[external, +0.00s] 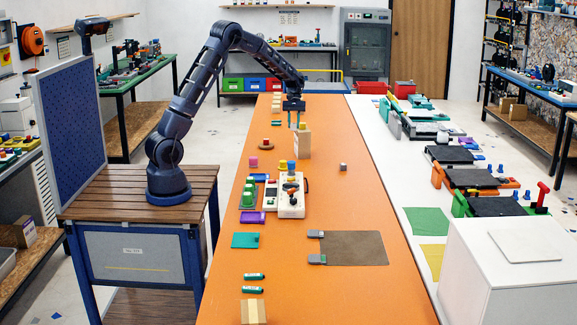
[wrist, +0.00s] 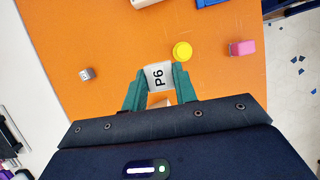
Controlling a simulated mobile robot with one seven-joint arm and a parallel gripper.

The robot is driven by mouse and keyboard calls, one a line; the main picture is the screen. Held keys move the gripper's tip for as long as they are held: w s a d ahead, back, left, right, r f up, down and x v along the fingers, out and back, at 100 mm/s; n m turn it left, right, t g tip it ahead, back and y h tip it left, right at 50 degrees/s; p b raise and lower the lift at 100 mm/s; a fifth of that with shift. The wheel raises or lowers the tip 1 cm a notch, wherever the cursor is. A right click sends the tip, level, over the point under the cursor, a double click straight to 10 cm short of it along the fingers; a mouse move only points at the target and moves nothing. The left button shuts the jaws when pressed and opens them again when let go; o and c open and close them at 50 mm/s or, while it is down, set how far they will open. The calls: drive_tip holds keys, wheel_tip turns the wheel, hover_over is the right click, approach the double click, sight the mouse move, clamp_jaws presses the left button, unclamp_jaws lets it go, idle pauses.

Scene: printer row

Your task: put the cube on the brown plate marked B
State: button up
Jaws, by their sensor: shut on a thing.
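The box hangs between the green fingers. I cannot tell whether its bottom touches the table. The grey cube is apart from my gripper.
A pink block (external: 253,162), a yellow cylinder (external: 282,165) and a white control box (external: 291,205) stand on the table's left half. A flat brown mat (external: 355,248) with grey clips lies nearer the front. Bare orange table surrounds the grey cube.

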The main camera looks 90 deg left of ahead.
drive_tip(key=w+d, duration=1.3)
drive_tip(key=d, duration=0.3)
hover_over(347, 248)
drive_tip(key=a, duration=0.2)
drive_tip(key=shift+n, duration=0.3)
drive_tip(key=f, duration=1.9)
drive_tip(key=shift+d, duration=0.2)
drive_tip(key=shift+f, duration=0.15)
drive_tip(key=o, duration=0.9)
drive_tip(key=shift+o, duration=0.2)
